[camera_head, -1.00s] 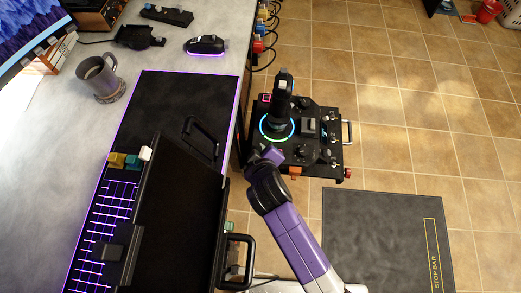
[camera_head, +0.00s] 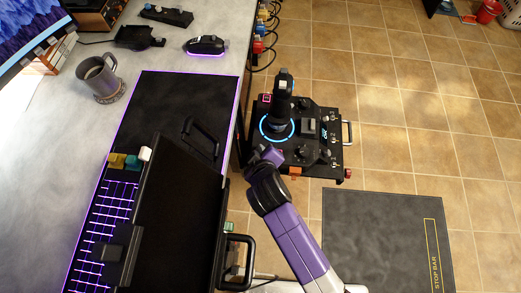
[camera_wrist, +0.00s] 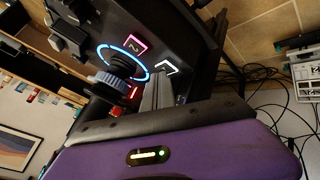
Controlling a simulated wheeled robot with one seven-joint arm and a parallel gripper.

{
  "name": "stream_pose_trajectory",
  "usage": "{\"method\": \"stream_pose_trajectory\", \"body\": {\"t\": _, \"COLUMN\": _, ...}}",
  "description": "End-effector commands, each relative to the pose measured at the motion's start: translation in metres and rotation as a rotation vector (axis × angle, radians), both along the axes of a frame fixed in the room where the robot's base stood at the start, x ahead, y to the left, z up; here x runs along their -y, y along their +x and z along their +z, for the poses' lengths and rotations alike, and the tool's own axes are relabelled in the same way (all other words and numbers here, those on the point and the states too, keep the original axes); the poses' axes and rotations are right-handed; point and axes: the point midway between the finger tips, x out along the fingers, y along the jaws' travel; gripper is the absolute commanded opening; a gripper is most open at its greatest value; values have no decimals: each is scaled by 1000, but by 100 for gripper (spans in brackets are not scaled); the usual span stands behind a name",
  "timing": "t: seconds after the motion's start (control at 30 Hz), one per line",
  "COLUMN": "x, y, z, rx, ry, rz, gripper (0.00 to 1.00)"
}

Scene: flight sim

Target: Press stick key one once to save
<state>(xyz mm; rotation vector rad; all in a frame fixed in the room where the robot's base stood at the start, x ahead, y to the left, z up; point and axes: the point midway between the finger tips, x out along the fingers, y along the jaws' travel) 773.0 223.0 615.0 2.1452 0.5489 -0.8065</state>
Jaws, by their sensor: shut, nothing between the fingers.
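The black stick panel (camera_head: 312,128) stands beside the desk, with an upright joystick (camera_head: 281,105) and a blue light ring (camera_head: 264,137) around its base. The ring also shows in the wrist view (camera_wrist: 101,52). There, a pink-lit square key marked 2 (camera_wrist: 131,43) lies beyond the ring, a white-lit key (camera_wrist: 168,67) lies close to my fingers, and a red-lit key (camera_wrist: 133,92) is partly hidden. I cannot read a "1" on any key. My gripper (camera_head: 266,155) is shut and empty at the panel's near left corner; its fingers (camera_wrist: 158,88) point toward the white-lit key. Contact cannot be told.
A desk with a black mat (camera_head: 160,100), a mug (camera_head: 100,78) and a mouse (camera_head: 205,45) is at left. A black handle (camera_head: 238,262) juts out beside my arm. A dark floor mat (camera_head: 380,240) lies at right.

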Motion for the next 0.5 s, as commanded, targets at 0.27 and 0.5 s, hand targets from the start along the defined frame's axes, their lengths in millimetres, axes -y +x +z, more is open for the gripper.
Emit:
{"method": "stream_pose_trajectory", "body": {"t": 0.27, "x": 0, "y": 0, "z": 15, "rx": -1, "ry": -1, "rz": -1, "gripper": 0}}
{"method": "stream_pose_trajectory", "body": {"t": 0.5, "x": 0, "y": 0, "z": 15, "rx": 0, "ry": 0, "rz": 0, "gripper": 0}}
